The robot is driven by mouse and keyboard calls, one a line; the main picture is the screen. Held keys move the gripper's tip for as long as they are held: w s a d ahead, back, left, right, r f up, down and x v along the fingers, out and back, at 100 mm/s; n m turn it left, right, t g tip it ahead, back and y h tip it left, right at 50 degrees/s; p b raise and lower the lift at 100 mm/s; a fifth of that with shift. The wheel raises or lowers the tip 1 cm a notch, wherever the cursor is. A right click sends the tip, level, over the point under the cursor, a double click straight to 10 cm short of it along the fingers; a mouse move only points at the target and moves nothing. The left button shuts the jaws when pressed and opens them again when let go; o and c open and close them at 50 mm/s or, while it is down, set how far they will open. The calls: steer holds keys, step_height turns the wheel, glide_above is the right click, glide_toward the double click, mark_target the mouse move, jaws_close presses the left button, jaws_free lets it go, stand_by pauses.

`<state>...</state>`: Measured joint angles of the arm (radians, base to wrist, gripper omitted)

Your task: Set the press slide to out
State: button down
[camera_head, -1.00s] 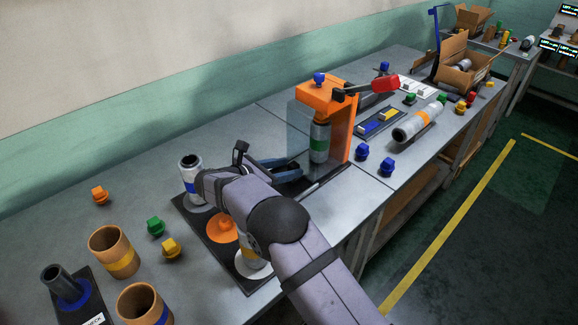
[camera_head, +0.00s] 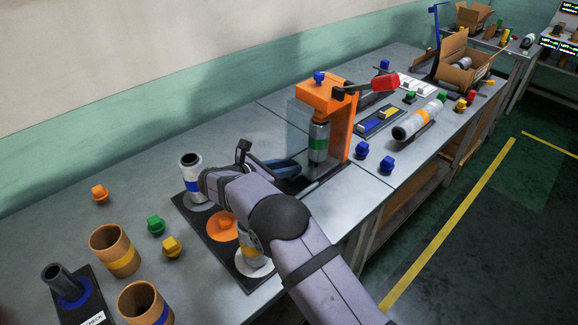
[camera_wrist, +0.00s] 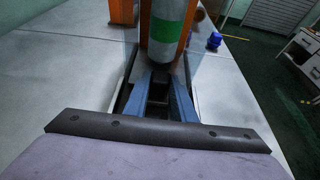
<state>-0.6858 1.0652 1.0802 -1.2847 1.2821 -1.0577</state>
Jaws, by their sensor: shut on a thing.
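The orange press (camera_head: 322,95) stands in the middle of the bench with a red-ended lever (camera_head: 378,83). Its dark slide (camera_wrist: 125,90) runs along the press base, with pale edges on either side. A silver canister with a green band (camera_head: 318,142) stands upright under the press head, and its lower part fills the top middle of the wrist view (camera_wrist: 165,32). My gripper (camera_wrist: 158,84) has its blue fingers shut on a small dark block, the slide's handle, just in front of the canister. In the head view my gripper (camera_head: 292,166) is low before the press, its tips partly hidden.
A dark tray (camera_head: 190,213) with a blue-banded canister (camera_head: 190,178) and an orange disc (camera_head: 222,226) lies left of my arm. Blue knobs (camera_head: 362,149) sit right of the press. A clear panel (camera_head: 298,125) stands at the press's left side.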

steer(key=s+a+p, duration=0.1)
steer(key=s+a, duration=1.1)
stand_by(0.5)
steer(key=c, duration=1.5)
jaws_free()
steer(key=shift+a, duration=0.1)
steer(key=shift+c, duration=0.2)
steer(key=shift+o, duration=0.3)
steer(key=shift+s, duration=0.1)
steer(key=shift+b+v, duration=0.85)
steer(key=shift+v, duration=2.75)
